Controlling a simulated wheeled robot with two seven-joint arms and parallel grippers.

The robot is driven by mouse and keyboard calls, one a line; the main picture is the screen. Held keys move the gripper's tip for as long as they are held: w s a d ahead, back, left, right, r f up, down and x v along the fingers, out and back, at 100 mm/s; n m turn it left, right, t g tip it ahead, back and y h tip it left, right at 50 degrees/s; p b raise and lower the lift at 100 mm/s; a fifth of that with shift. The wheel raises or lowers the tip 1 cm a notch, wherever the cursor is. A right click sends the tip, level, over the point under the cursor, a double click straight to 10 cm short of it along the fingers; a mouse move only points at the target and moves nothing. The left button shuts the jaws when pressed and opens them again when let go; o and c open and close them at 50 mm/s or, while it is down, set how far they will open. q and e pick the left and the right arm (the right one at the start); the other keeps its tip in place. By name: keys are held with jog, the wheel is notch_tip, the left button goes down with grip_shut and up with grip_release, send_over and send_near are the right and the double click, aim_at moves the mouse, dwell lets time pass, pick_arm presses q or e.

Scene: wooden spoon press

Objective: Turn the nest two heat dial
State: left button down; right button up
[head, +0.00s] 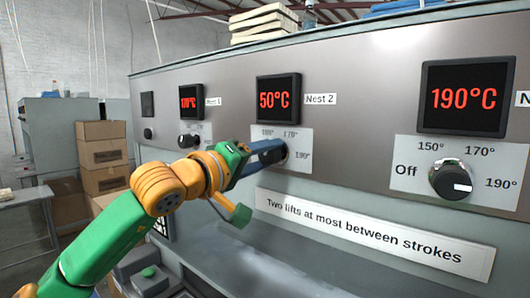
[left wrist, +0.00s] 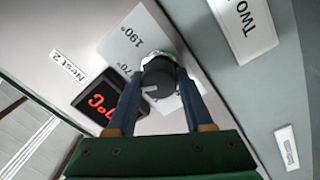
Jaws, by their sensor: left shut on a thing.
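The nest two heat dial (left wrist: 160,76) is a dark round knob on a pale plate marked 150°, 170° and 190°. In the head view my left gripper (head: 282,153) covers most of it. My left gripper, also in the left wrist view (left wrist: 161,88), has its two blue fingers shut on the dial, one on each side. The dial's white mark faces lower left in that view, toward the display side; the exact setting is unclear. The Nest 2 display (head: 279,98) reads 50°C in red. My right gripper is out of view.
To the right, another dial (head: 451,180) sits under a display (head: 466,97) reading 190°C. To the left, the Nest 1 dial (head: 187,140) sits under its display (head: 191,102). A sign (head: 370,228) about two lifts is below. Cardboard boxes (head: 103,157) stand far left.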

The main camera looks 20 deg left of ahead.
pick_arm(q)
jog(key=shift+r+m, duration=0.1)
jog(key=shift+m, duration=0.5)
jog(key=shift+c, duration=1.4)
grip_release()
jog(key=shift+d, duration=0.1)
jog(key=shift+s+a+f+b, duration=0.25)
jog(key=shift+s+b, duration=0.25)
jog(key=shift+b, duration=0.05)
jog(key=shift+s+a+f+b, duration=0.2)
jog(key=shift+s+f+b, duration=0.05)
jog(key=shift+s+b, duration=0.25)
jog(key=v, duration=0.1)
jog(key=b+v, duration=0.1)
jog(key=v, duration=0.3)
jog(key=shift+r+b, duration=0.4)
jog(key=shift+w, duration=0.15)
